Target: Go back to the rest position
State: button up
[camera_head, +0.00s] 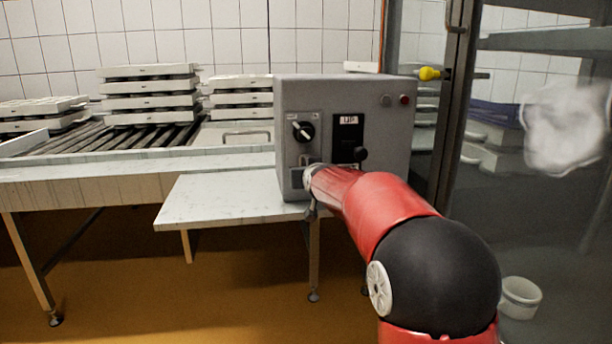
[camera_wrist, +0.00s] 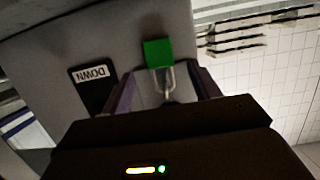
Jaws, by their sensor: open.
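My gripper (camera_head: 308,178) is at the front of a grey control box (camera_head: 343,95), low on its left side below a black rotary knob (camera_head: 303,130). In the wrist view, its two dark fingers (camera_wrist: 165,90) stand apart on either side of a small green block with a metal loop (camera_wrist: 158,53), which looks like a padlock. The fingers show a gap to the loop, and whether either touches it is unclear. The head view mostly hides the fingertips.
The box stands on a pale table (camera_head: 215,200) beside a roller conveyor with stacked white moulds (camera_head: 150,95). An UP label (camera_head: 348,120) and a black lever knob (camera_head: 360,153) are on its front. A glass door frame (camera_head: 450,110) stands close right. A white bucket (camera_head: 520,297) is on the floor.

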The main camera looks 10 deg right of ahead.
jog(key=s+f+g, duration=0.3)
jog(key=s+g, duration=0.1)
jog(key=s, duration=1.8)
jog(key=s+f+g, duration=0.2)
jog(key=s+f, duration=0.4)
jog(key=s, duration=0.6)
jog(key=s+f+g, duration=0.3)
jog(key=s+f, duration=0.2)
jog(key=s, duration=0.7)
jog(key=shift+s+f, duration=0.2)
jog(key=shift+f, duration=0.2)
jog(key=shift+d, duration=0.1)
